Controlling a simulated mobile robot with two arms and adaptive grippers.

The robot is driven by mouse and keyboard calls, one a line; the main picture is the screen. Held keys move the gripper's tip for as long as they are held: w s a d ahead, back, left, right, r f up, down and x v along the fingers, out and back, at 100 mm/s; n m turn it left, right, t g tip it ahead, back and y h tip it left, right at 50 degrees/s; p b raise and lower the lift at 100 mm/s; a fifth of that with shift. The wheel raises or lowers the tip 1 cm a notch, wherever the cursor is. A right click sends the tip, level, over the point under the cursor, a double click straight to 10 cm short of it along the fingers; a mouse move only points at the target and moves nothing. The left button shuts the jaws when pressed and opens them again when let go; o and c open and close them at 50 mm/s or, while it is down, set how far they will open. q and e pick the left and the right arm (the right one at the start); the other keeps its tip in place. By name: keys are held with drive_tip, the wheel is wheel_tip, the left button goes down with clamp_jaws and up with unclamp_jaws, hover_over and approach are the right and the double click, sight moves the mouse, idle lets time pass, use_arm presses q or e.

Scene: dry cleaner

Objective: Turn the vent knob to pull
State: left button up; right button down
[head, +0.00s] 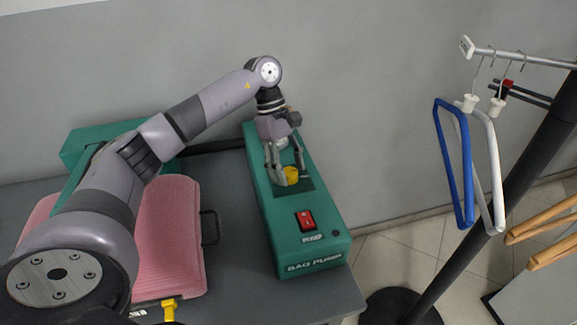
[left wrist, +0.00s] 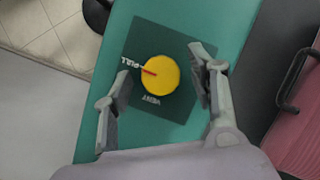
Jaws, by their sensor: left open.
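The vent knob (head: 291,174) is a yellow round knob on the dark panel of the green bag pump (head: 318,249). In the left wrist view the knob (left wrist: 162,77) shows whole, and its red pointer (left wrist: 149,72) points left toward the word PULL (left wrist: 130,63). The word VENT (left wrist: 151,100) is just below the knob there. My left gripper (head: 293,179) is open at the knob. In the left wrist view its fingers (left wrist: 160,66) stand on either side of the knob, with gaps visible. My right gripper is out of view.
A red PUMP switch (head: 305,220) is on the near part of the pump. A pink padded press (head: 170,235) with a dark handle stands left of the pump. A rack with blue and white hangers (head: 465,170) is at the right. A wall is behind.

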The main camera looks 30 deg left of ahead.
use_arm(q)
drive_tip(key=v, duration=1.2)
idle(0.4)
